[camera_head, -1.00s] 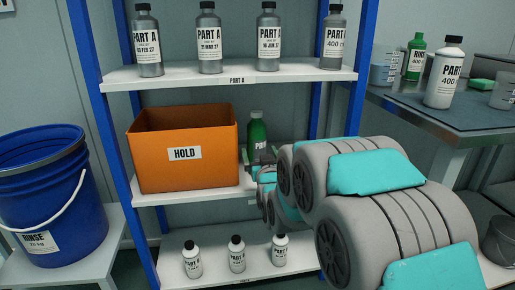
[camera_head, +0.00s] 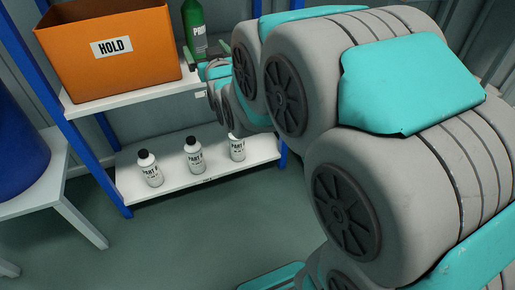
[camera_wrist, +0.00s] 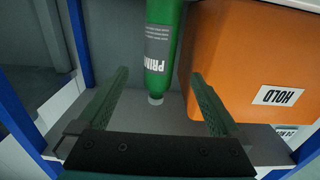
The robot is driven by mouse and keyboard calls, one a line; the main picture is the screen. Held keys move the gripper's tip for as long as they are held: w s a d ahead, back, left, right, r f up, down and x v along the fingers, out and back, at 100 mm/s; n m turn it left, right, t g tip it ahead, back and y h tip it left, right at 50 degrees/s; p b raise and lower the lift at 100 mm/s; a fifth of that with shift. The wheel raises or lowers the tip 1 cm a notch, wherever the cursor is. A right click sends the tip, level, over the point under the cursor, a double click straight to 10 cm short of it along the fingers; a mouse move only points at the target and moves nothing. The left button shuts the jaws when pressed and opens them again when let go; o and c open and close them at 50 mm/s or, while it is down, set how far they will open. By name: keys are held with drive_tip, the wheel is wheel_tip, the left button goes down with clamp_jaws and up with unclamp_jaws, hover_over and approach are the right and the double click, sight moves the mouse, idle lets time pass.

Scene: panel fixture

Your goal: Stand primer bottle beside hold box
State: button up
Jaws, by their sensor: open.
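The green primer bottle (camera_head: 193,22) stands upright on the middle shelf, just right of the orange hold box (camera_head: 115,62) in the head view. My wrist view is upside down: the bottle (camera_wrist: 160,45) shows cap downward there, with the hold box (camera_wrist: 235,65) to its right. My gripper (camera_head: 206,56) is at the bottle's front. Its open jaws (camera_wrist: 160,73) show on either side of the bottle in the wrist view, with gaps on both sides. I cannot tell how deep the bottle is between them. Its base is partly hidden in the head view.
Several small white bottles, one of them here (camera_head: 194,156), stand on the bottom shelf (camera_head: 215,178). Blue posts (camera_head: 85,160) frame the rack. A blue bucket (camera_head: 20,150) sits on a white stand (camera_head: 45,190) at left. The floor (camera_head: 190,240) in front is clear.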

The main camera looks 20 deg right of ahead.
drive_tip(key=s+f+g, duration=1)
drive_tip(key=s+f, duration=0.5)
drive_tip(key=s, duration=0.1)
drive_tip(key=s+f+g, duration=0.1)
drive_tip(key=s+g, duration=0.4)
drive_tip(key=s, duration=0.8)
drive_tip(key=s+d+f+g, duration=0.1)
drive_tip(key=s+g, duration=0.3)
drive_tip(key=s, duration=1)
drive_tip(key=shift+s+f+g, duration=0.25)
drive_tip(key=shift+f+g, duration=0.15)
drive_tip(key=shift+f, duration=0.05)
